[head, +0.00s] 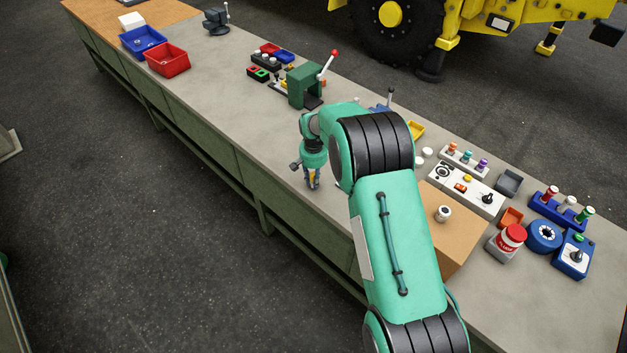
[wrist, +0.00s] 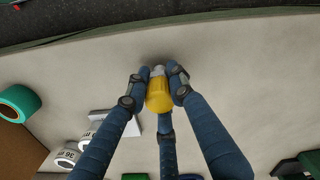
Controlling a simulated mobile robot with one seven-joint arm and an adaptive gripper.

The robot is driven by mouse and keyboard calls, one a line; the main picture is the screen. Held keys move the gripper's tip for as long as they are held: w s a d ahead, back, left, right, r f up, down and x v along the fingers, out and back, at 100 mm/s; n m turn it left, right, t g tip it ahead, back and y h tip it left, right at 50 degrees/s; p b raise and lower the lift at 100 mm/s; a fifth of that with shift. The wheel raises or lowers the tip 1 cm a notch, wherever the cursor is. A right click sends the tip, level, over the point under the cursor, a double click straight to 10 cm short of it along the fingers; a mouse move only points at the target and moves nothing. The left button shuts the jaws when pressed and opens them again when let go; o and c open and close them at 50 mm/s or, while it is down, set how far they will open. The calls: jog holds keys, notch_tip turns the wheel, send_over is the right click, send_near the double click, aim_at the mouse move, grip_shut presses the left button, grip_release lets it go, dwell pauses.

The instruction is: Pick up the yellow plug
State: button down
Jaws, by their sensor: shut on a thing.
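The yellow plug (wrist: 158,96) has a yellow body and a pale metallic tip, and it shows in the middle of the wrist view. My gripper (wrist: 159,82) is shut on it, with blue fingers on either side and a third finger below it in the picture. In the head view my gripper (head: 313,182) points down over the grey bench top, near its front edge, and a small bit of yellow shows between the fingers. I cannot tell whether the plug touches the bench.
A green press (head: 303,86) with a red-knobbed lever stands behind my gripper. Right of my arm are a cardboard-coloured box (head: 462,222), a white panel (head: 466,188) and a blue plug rack (head: 558,212). Red (head: 167,59) and blue (head: 142,40) bins stand far left. The bench left of my gripper is clear.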

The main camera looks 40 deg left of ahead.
aim_at(313, 174)
jog(key=shift+r, duration=0.2)
jog(key=shift+r, duration=0.75)
jog(key=shift+a+r, duration=0.1)
jog(key=shift+r, duration=0.85)
jog(key=s+d+r, duration=0.1)
jog(key=s+d, duration=0.8)
jog(key=d, duration=0.4)
jog(key=shift+s+r, duration=0.15)
jog(key=shift+s, duration=0.05)
jog(key=shift+d, duration=0.15)
